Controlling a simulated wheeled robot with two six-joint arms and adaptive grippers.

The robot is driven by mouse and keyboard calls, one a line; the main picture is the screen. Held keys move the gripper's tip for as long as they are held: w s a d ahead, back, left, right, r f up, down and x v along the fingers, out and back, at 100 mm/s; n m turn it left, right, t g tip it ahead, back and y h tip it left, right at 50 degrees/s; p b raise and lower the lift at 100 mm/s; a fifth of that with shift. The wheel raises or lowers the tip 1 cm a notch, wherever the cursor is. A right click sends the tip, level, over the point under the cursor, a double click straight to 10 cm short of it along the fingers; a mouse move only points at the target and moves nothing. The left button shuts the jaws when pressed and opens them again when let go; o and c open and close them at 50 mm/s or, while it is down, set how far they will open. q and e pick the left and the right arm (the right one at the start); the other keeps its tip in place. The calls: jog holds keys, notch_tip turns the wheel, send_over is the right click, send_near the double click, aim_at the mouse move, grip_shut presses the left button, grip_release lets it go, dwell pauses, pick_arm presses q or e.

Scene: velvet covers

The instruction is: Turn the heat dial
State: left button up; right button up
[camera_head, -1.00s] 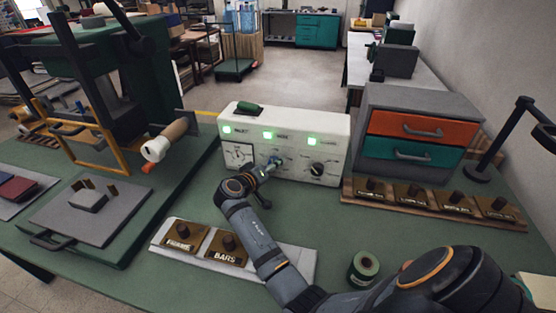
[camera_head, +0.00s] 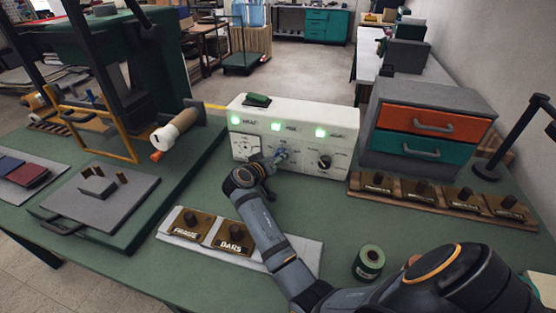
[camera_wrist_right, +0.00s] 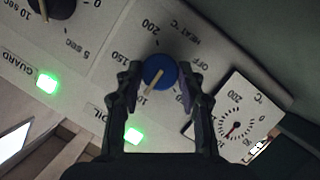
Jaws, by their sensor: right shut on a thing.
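The white control box (camera_head: 290,113) stands on the green bench with lit green lamps along its front. The heat dial is a blue knob (camera_wrist_right: 159,72) with a pale pointer, under the "HEAT °C" label in the right wrist view, where the lettering appears upside down. My right gripper (camera_head: 270,162) reaches the box front; in the right wrist view its fingers (camera_wrist_right: 159,90) are shut on opposite sides of the knob. The pointer slants to the lower left there; its exact setting is unclear. A °C gauge (camera_wrist_right: 236,122) with a red needle sits beside the dial. My left gripper is not in view.
A black timer dial (camera_head: 324,162) is right of the heat dial. Stamp holders (camera_head: 228,236) lie in front of the box. Drawers (camera_head: 425,125) stand right, a press (camera_head: 115,60) left.

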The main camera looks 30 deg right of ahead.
jog(key=o, duration=1.2)
notch_tip(320, 180, up, 10)
jog(key=shift+r, duration=0.1)
jog(key=shift+s+f, duration=0.1)
jog(key=shift+f, duration=0.1)
